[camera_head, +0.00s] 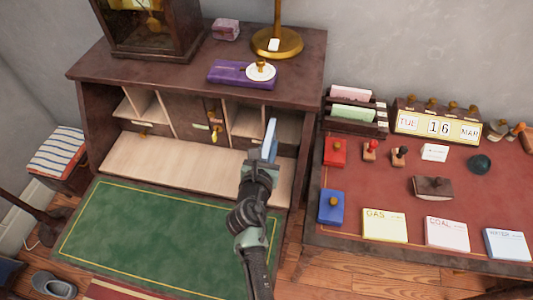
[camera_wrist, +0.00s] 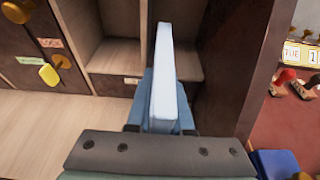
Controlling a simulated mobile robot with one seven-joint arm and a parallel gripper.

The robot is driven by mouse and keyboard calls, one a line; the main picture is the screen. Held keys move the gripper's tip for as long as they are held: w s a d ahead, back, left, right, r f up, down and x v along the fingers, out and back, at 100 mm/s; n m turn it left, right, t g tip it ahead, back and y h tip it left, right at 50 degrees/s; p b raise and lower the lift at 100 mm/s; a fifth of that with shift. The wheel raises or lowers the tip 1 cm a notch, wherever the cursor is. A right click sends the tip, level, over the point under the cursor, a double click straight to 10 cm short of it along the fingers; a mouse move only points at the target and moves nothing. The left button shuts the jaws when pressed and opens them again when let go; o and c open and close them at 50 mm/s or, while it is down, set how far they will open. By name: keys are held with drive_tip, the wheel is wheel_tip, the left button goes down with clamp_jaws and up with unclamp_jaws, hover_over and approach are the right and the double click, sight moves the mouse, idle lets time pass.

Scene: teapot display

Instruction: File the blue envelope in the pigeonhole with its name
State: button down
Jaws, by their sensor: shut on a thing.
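The light blue envelope (camera_head: 270,137) is upright in my gripper (camera_head: 264,160), in front of the right-hand pigeonholes of the desk. In the wrist view the envelope (camera_wrist: 163,75) stands nearly edge-on, its far end pointing at the pigeonholes. My gripper (camera_wrist: 160,128) is shut on its near end. Open pigeonholes (camera_wrist: 115,58) show to the left of and behind the envelope.
A dark wall (camera_wrist: 235,75) bounds the pigeonholes on the right. The middle door has a key with a yellow tag (camera_wrist: 49,75). The pale desk shelf (camera_head: 170,165) is clear. The red-topped table (camera_head: 390,205) at right holds stamps, cards and a calendar.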

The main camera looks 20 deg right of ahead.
sight(264, 160)
drive_tip(key=shift+w+d+b, duration=0.15)
drive_tip(key=shift+w+d, duration=0.4)
drive_tip(key=shift+w, duration=0.3)
drive_tip(key=shift+w+d+b, duration=0.1)
drive_tip(key=shift+w+d, duration=0.45)
drive_tip(key=shift+w, duration=0.25)
drive_tip(key=shift+w+d+b, duration=0.15)
drive_tip(key=shift+w+d, duration=0.4)
drive_tip(key=shift+w, duration=0.3)
drive_tip(key=shift+r, duration=0.1)
drive_tip(key=c, duration=0.7)
unclamp_jaws()
drive_tip(key=shift+r, duration=0.1)
drive_tip(key=shift+c, duration=0.2)
drive_tip(key=shift+w+a+r, duration=0.1)
drive_tip(key=shift+w+a, duration=0.05)
drive_tip(key=shift+a, duration=0.1)
drive_tip(key=shift+s+a, duration=0.15)
drive_tip(key=shift+s, duration=0.05)
drive_tip(key=p+v, duration=0.1)
drive_tip(key=v, duration=0.3)
drive_tip(key=p+v, duration=0.1)
drive_tip(key=v, duration=0.3)
drive_tip(key=p+v, duration=0.1)
drive_tip(key=v, duration=0.3)
drive_tip(key=shift+s+d, duration=0.2)
drive_tip(key=shift+s, duration=0.25)
